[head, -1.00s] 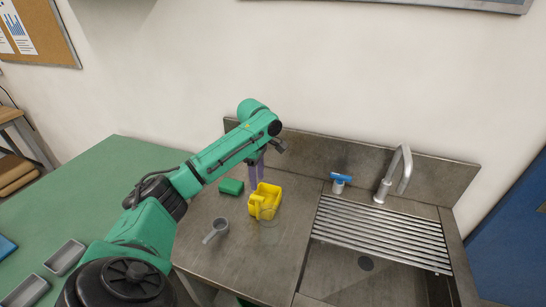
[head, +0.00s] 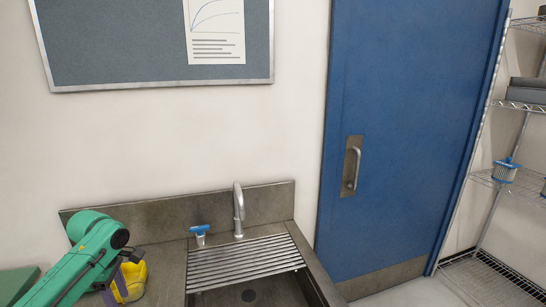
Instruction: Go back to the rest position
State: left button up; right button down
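My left arm (head: 85,262) is green and comes in from the lower left. The purple fingers of my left gripper (head: 123,275) show beside a yellow container (head: 134,280) on the steel counter. The arm covers part of the container, and I cannot tell whether the fingers touch it or how far apart they are. My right gripper is out of view.
A steel sink with a slatted drainer (head: 245,264) and a tap (head: 239,210) is at lower middle. A blue-handled fitting (head: 200,234) stands behind the drainer. A blue door (head: 400,140) and wire shelving (head: 500,180) are on the right. A green worktop (head: 15,283) shows at lower left.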

pick_arm(q)
jog(key=d+f+m, duration=0.6)
jog(key=f, duration=0.1)
jog(key=s+d+f+m+t+h, duration=0.1)
jog(key=s+d+f+m+t, duration=0.35)
jog(key=s+d+m, duration=0.75)
jog(key=s+a+m+g, duration=0.1)
jog(key=s+a+m, duration=0.1)
jog(key=s+m, duration=0.3)
jog(key=s+f+g+b, duration=0.25)
jog(key=f+b, duration=0.35)
jog(key=f, duration=2.4)
jog(key=s+a+f+b, duration=0.2)
jog(key=s+f, duration=1.4)
jog(key=shift+s+a+y+b, duration=0.2)
jog(key=shift+a+y+b, duration=0.05)
jog(key=shift+y+b, duration=0.15)
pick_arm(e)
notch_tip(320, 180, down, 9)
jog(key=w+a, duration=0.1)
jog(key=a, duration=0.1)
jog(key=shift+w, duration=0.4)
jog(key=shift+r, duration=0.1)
